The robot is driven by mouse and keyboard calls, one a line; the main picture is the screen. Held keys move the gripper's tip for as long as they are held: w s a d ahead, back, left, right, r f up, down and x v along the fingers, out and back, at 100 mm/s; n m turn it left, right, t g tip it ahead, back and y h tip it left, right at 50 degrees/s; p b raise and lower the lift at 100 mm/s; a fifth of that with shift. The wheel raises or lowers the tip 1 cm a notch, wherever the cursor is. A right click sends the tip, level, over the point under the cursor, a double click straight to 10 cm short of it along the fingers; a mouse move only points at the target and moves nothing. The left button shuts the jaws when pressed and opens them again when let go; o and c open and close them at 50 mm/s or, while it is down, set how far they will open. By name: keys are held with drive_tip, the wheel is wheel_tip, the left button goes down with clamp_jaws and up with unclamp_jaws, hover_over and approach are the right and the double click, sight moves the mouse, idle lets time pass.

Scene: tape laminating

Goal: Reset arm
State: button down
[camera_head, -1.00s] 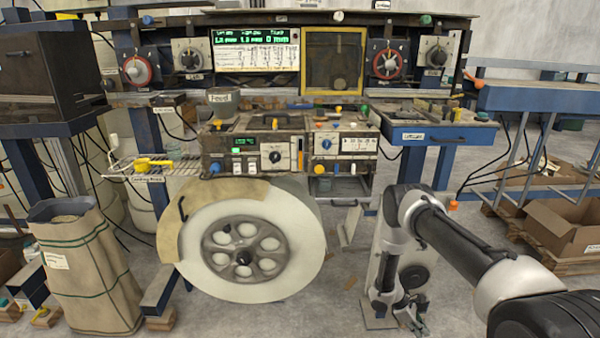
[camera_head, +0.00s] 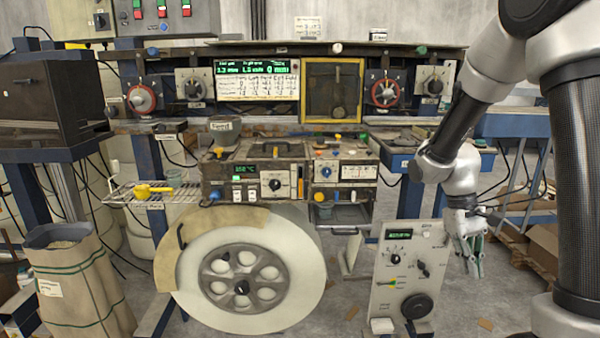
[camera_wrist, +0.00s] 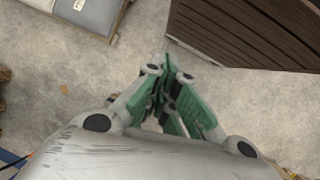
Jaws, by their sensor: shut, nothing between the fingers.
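My gripper (camera_head: 474,262) hangs at the lower right in the head view, fingers pointing down, beside the right edge of a grey control panel (camera_head: 393,275). In the wrist view my gripper (camera_wrist: 165,85) has its green-padded fingers brought together, with nothing between them. It is over bare concrete floor (camera_wrist: 80,85) and touches nothing that I can see. My arm rises to the upper right of the head view.
The laminating machine (camera_head: 290,180) with its large white roll (camera_head: 300,270) fills the centre. A sack (camera_head: 75,285) stands at left. A cardboard box (camera_head: 543,245) is at right. A brown slatted object (camera_wrist: 245,30) lies at upper right in the wrist view.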

drive_tip(key=s+a+r+m+t+y, duration=0.2)
drive_tip(key=s+r+t, duration=0.6)
drive_tip(key=s+r, duration=0.5)
wheel_tip(320, 180, up, 5)
drive_tip(key=shift+s+a+f, duration=0.1)
drive_tip(key=shift+s+a, duration=0.2)
drive_tip(key=shift+s, duration=0.05)
idle(0.8)
